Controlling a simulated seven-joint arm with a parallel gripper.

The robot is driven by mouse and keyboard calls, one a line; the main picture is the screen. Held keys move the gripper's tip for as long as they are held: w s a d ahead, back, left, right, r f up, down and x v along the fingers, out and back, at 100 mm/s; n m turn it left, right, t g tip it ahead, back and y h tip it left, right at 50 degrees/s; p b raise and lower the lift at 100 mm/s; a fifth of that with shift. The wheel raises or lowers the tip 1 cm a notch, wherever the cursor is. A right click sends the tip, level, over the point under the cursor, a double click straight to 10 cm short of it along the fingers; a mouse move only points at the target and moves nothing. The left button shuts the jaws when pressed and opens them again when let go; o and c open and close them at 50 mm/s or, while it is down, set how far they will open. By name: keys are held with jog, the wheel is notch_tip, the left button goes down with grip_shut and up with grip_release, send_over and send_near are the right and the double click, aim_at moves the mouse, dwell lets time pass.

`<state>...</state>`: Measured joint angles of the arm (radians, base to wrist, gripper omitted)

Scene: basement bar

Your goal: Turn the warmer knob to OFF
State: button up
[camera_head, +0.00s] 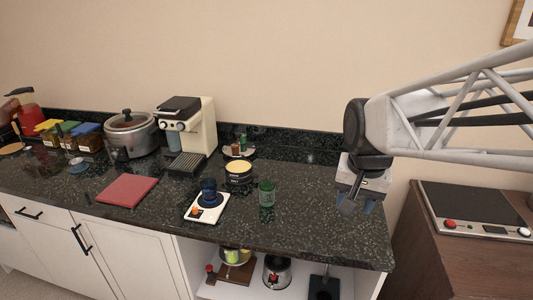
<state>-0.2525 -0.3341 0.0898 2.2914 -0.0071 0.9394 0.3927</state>
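A small white warmer (191,214) lies on the dark counter, left of the picture's middle. Its orange knob (195,211) is at the front left corner; the knob's setting and any markings are too small to read. A dark blue mug (209,190) stands on the warmer's round dark plate. My gripper (353,203) hangs over the right end of the counter, well to the right of the warmer and apart from it. Its blue fingertips look spread apart, with nothing seen between them.
A green glass (267,194) and a cream-topped round pot (238,170) stand near the warmer. A red board (127,190) lies to its left, an espresso machine (188,128) and cooker (130,135) behind. A flat appliance (478,208) with a red knob sits on the right cabinet.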

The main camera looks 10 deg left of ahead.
jog(key=w+a+f, duration=0.1)
jog(key=w+a, duration=0.6)
jog(key=a, duration=0.3)
jog(key=m+g, duration=0.2)
jog(key=m, duration=0.1)
send_over(195, 207)
notch_tip(195, 207, down, 12)
jog(key=shift+f, duration=0.1)
jog(key=shift+f, duration=0.1)
jog(key=shift+f, duration=3.8)
grip_shut()
